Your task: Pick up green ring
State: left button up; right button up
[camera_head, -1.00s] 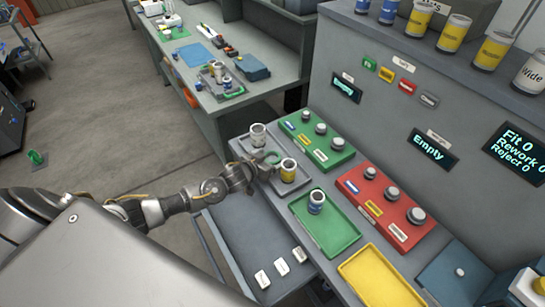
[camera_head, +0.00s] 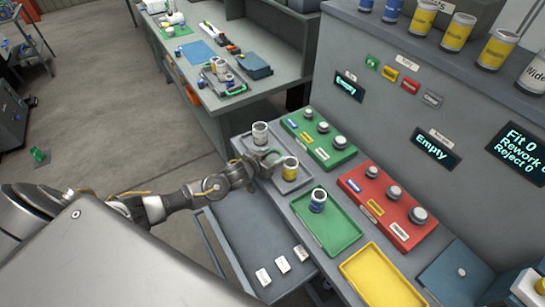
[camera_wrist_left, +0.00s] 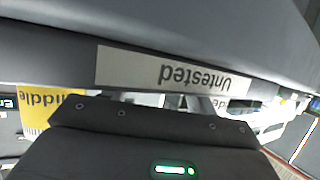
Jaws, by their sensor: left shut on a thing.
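My left gripper (camera_head: 262,162) reaches in from the left over the grey tray (camera_head: 298,183) at the near left of the bench. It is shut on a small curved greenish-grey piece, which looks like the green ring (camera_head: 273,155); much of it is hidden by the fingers. The piece lies between a white can (camera_head: 260,134) and a yellow can (camera_head: 290,168). My right gripper is out of view.
A green button panel (camera_head: 318,138) and a red button panel (camera_head: 388,206) stand behind. A green tray (camera_head: 335,235) holding a blue-and-white can (camera_head: 318,200) and a yellow tray (camera_head: 385,280) lie to the right. An open drawer (camera_head: 250,235) with white labelled blocks is below.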

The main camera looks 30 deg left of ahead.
pick_arm(q)
jog(key=shift+r+b, duration=0.4)
jog(key=shift+r, duration=0.25)
jog(key=shift+r+b, duration=0.45)
jog(key=shift+r, duration=0.35)
jog(key=s+d+r+b, duration=0.3)
jog(key=s+d+r, duration=0.2)
jog(key=s+r, duration=0.5)
jog(key=shift+s+d, duration=0.15)
jog(key=shift+s, duration=1.35)
jog(key=w+d+r+n+y+b, duration=0.1)
jog(key=w+r, duration=0.3)
jog(key=r, duration=0.4)
jog(key=w+d+r+n+y+b, duration=0.1)
jog(key=w+r, duration=0.3)
jog(key=r, duration=0.4)
notch_tip(320, 180, down, 6)
jog(key=s, duration=0.2)
jog(key=shift+a, duration=0.15)
